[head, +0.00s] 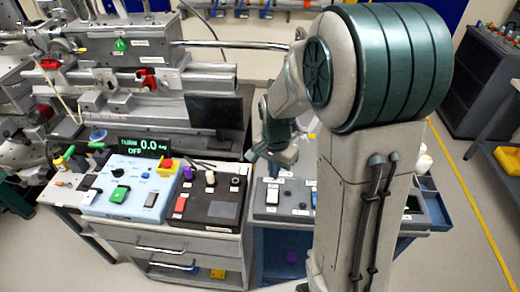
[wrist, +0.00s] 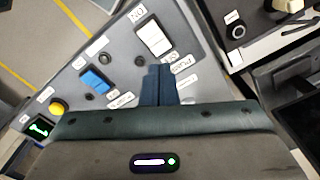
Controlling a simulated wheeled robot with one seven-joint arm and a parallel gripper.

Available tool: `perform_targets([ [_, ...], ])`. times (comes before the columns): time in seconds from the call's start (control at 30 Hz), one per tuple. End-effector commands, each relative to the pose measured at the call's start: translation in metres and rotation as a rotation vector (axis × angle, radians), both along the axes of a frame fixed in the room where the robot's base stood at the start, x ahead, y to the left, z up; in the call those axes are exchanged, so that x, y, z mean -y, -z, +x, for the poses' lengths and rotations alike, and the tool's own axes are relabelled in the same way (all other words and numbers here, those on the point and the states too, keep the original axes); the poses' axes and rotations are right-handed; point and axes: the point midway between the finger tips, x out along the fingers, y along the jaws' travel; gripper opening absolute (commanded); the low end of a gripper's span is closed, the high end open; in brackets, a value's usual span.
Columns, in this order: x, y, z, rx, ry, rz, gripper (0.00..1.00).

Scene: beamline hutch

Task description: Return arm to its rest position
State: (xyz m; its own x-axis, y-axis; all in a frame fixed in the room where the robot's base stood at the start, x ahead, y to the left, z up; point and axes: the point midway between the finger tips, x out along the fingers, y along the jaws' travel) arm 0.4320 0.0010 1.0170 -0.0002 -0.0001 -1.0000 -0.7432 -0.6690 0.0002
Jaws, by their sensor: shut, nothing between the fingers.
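My arm (head: 350,130) stands large in the right half of the head view, folded at the top, with its forearm reaching down to the left. My gripper (head: 272,153) hangs over the grey control panel (head: 262,211), small and partly unclear in this view. In the wrist view its two blue-grey fingers (wrist: 158,86) are together, with nothing between them. They point at the panel (wrist: 125,72), close to a white rocker switch (wrist: 154,38). I cannot tell the exact gap between fingertips and panel.
The wrist view also shows a blue rocker (wrist: 96,80) and a yellow knob (wrist: 57,107). A light blue control box (head: 128,186), a black panel (head: 212,205) and a dark monitor (head: 215,112) stand left of my arm. Free floor (head: 440,262) lies at right.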

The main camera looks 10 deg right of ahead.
Motion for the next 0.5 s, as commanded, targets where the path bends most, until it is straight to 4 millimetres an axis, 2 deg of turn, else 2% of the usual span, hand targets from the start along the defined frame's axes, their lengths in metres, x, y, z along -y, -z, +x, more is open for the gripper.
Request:
perform_targets([
  [0.17,0.000,-0.002,-0.001,0.003,-0.005,0.000,0.00],
  [0.27,0.000,-0.011,-0.005,0.020,-0.038,0.002,0.00],
  [0.37,0.000,-0.031,-0.015,0.053,-0.113,0.003,0.00],
  [0.5,-0.001,-0.064,-0.039,0.115,-0.269,-0.005,0.00],
])
